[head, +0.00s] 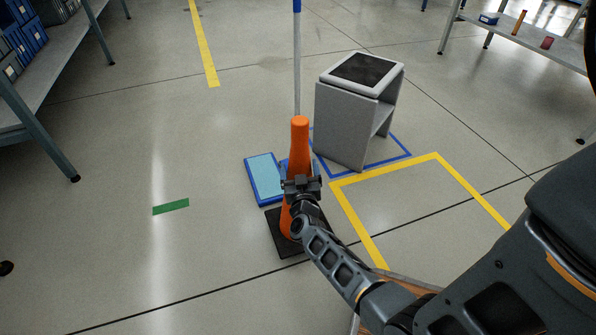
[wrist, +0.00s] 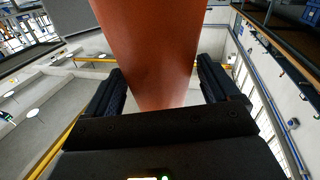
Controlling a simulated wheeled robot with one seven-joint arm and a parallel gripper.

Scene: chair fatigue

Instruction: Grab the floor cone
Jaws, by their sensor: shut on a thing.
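The orange floor cone (head: 300,136) stands upright on its black square base (head: 290,246) in the head view. My gripper (head: 301,181) is at the middle of the cone, shut on it, and hides part of it. In the wrist view the cone (wrist: 150,50) fills the upper middle, with a gripper finger on each side of it. The base is outside the wrist view, and I cannot tell whether it is lifted off the floor.
A blue pad (head: 263,178) lies behind the cone. A grey stool-like stand (head: 343,125) and a pole (head: 297,62) are beyond it. Yellow tape (head: 358,226) marks the floor at right. Shelves (head: 60,70) stand at upper left.

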